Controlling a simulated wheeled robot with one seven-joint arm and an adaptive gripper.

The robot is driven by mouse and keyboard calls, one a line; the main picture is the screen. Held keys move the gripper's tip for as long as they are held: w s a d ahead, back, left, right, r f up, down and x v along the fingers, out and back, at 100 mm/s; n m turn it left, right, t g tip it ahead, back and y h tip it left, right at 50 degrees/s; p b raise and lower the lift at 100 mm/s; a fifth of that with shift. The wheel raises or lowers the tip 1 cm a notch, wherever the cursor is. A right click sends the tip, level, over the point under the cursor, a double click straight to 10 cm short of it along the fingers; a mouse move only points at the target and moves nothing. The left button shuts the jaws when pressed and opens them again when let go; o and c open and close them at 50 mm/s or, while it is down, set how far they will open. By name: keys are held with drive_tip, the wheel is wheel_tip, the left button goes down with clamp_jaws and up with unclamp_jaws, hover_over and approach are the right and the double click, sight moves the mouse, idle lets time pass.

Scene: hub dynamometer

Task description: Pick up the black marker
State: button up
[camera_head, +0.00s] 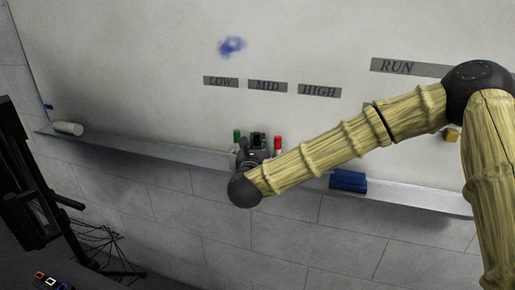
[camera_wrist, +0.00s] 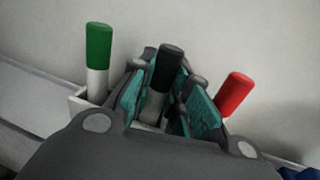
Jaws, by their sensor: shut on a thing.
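The black marker (camera_wrist: 168,64) stands upright, leaning slightly, between the teal pads of my gripper (camera_wrist: 163,100) in the wrist view. My gripper is shut on it near the black cap and grey body. The marker's lower end is hidden by the gripper and the holder. In the head view my gripper (camera_head: 257,143) is at the tray on the whiteboard, with the marker mostly hidden there.
A green marker (camera_wrist: 98,48) stands left of my gripper and a red marker (camera_wrist: 234,94) close on its right, by a white holder (camera_wrist: 82,103). On the ledge (camera_head: 190,152) lie a blue eraser (camera_head: 348,181) and a white roll (camera_head: 68,128).

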wheel_tip(320, 180, up, 10)
drive_tip(key=shift+f+b, duration=0.1)
drive_tip(key=shift+b, duration=1.15)
